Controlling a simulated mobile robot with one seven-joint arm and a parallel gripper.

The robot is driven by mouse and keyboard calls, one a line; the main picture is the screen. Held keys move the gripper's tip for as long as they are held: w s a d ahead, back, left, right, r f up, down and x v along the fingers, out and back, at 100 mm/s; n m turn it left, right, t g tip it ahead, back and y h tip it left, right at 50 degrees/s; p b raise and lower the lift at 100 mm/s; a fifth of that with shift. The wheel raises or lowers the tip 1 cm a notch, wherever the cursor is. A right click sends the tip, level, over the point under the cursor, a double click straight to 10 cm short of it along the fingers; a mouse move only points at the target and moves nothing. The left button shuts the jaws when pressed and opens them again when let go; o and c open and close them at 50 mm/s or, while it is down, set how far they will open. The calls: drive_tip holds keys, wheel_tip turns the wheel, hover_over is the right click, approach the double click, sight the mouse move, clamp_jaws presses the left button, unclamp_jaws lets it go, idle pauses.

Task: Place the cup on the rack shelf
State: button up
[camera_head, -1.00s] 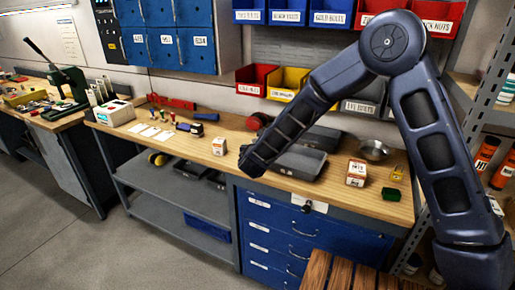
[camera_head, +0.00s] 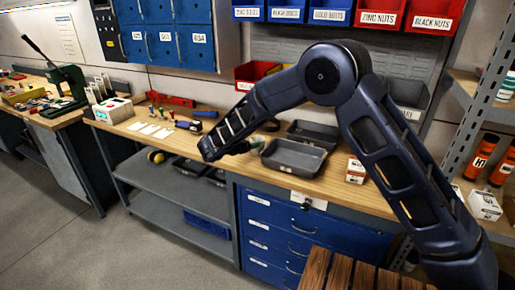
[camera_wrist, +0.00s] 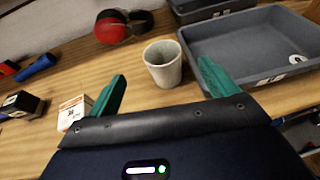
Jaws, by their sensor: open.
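A small pale grey cup (camera_wrist: 163,64) stands upright on the wooden bench (camera_wrist: 60,62) in the wrist view, beside a grey tray. My gripper (camera_wrist: 161,72) is open, with its two green fingers spread and nothing held. The cup lies ahead of the fingers, in line with the gap between them; I cannot tell how far ahead. The rack (camera_head: 467,130) stands at the right edge, with a wooden shelf board (camera_head: 487,104) in view.
A grey tray (camera_wrist: 250,48) is close right of the cup. Red ear defenders (camera_wrist: 122,28) lie behind it, and a small box (camera_wrist: 74,110) is near the left finger. Orange bottles (camera_head: 481,157) and a white box (camera_head: 484,204) stand on the rack.

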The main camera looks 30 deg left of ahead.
sight(261, 138)
drive_tip(key=shift+m+h, duration=0.3)
drive_tip(key=shift+f+x, duration=0.2)
drive_tip(key=shift+x, duration=4.7)
drive_tip(key=shift+s+a, duration=0.1)
drive_tip(key=shift+a, duration=0.05)
drive_tip(key=c, duration=1.2)
drive_tip(key=shift+o, duration=0.2)
drive_tip(key=shift+r, duration=0.15)
